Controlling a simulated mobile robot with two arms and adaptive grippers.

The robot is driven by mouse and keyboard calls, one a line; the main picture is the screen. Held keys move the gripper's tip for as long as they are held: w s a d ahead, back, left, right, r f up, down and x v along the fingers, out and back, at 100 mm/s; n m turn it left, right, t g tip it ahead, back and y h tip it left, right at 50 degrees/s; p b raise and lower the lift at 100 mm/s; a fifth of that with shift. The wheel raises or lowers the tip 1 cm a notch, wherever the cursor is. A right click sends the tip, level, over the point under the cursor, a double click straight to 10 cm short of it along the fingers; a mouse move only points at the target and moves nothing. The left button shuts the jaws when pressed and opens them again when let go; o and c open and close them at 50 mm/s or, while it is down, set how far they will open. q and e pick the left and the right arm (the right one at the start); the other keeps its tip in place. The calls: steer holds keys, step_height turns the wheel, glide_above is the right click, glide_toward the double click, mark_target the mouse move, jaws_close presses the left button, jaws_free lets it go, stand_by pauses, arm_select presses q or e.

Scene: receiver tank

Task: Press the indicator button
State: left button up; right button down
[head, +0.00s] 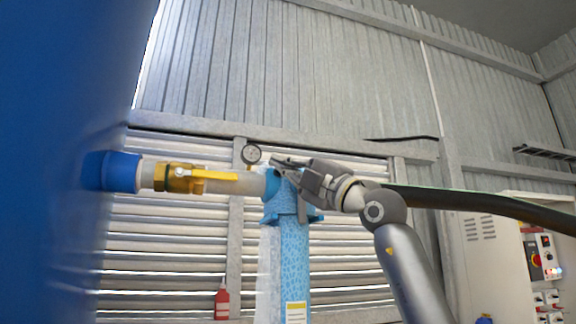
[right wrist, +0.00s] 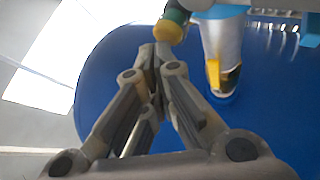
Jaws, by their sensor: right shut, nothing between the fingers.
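My right gripper (head: 276,160) is shut and empty in the head view, its fingers pointing left by the top of a light-blue vertical filter column (head: 291,255). In the right wrist view its fingertips (right wrist: 153,48) are together, at or very near a yellow-brown round fitting with a dark green band (right wrist: 170,30). I cannot tell whether they touch it, or whether it is the indicator button. A round pressure gauge (head: 251,154) stands just left of the fingertips in the head view. My left gripper is not in view.
A pipe with a yellow-handled valve (head: 208,175) joins the column to the large blue tank (head: 50,200) on the left. A control cabinet (head: 490,255) with a red switch and several small buttons stands at the right. A dark hose (head: 480,203) crosses behind my arm.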

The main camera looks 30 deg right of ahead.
steer(key=shift+s, duration=0.4)
steer(key=shift+a, duration=0.1)
steer(key=s+b, duration=0.1)
steer(key=s, duration=0.1)
steer(key=s+a+b, duration=0.1)
steer(key=s+b, duration=0.1)
steer(key=s, duration=0.1)
steer(key=shift+a, duration=0.1)
steer(key=shift+w, duration=0.1)
stand_by(0.8)
